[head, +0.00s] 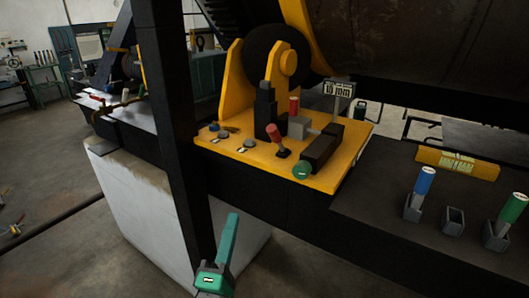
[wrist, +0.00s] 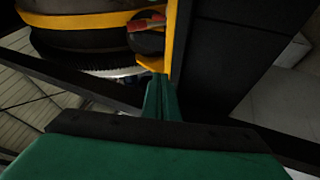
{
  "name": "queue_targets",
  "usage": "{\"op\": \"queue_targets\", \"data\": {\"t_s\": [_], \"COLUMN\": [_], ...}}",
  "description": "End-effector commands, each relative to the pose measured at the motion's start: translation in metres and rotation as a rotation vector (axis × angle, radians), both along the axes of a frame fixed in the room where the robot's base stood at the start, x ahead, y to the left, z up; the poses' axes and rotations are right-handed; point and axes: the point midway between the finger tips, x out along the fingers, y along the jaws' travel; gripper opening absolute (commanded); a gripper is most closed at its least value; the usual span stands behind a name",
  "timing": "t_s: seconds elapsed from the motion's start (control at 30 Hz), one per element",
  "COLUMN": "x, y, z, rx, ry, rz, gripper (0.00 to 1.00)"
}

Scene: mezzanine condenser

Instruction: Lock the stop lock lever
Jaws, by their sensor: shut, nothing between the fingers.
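A lever with a red grip (head: 276,133) stands on the yellow plate (head: 238,146), tilted to the left. A second red grip (head: 294,105) stands upright just behind it. No label shows which one is the stop lock lever. A red handle (wrist: 151,23) also shows at the top of the wrist view, near a yellow edge. My green gripper (head: 233,216) is in front of and below the plate, apart from both levers. Its fingers (wrist: 163,90) are together and empty in the wrist view.
A black post (head: 172,120) rises left of the plate, close to my gripper. A "10 mm" sign (head: 339,89) stands at the plate's back right. A dark bench (head: 375,205) on the right holds a blue-handled tool (head: 425,181) and a green-handled tool (head: 513,209) in holders.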

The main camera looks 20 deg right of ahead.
Motion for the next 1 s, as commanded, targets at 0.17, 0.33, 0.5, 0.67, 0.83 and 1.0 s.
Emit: {"op": "queue_targets", "data": {"t_s": [0.17,0.33,0.5,0.67,0.83,1.0], "x": [0.002,-0.001,-0.003,-0.003,-0.001,0.009], "y": [-0.017,-0.026,-0.029,-0.029,-0.030,-0.040], "z": [0.059,0.087,0.093,0.093,0.094,0.101], "rx": [-0.070,-0.098,-0.106,-0.105,-0.105,-0.103], "ry": [-0.030,-0.034,-0.033,-0.034,-0.034,-0.037], "rz": [-0.141,-0.218,-0.242,-0.242,-0.242,-0.243], "gripper": [0.00,0.00,0.00,0.00,0.00,0.00]}}
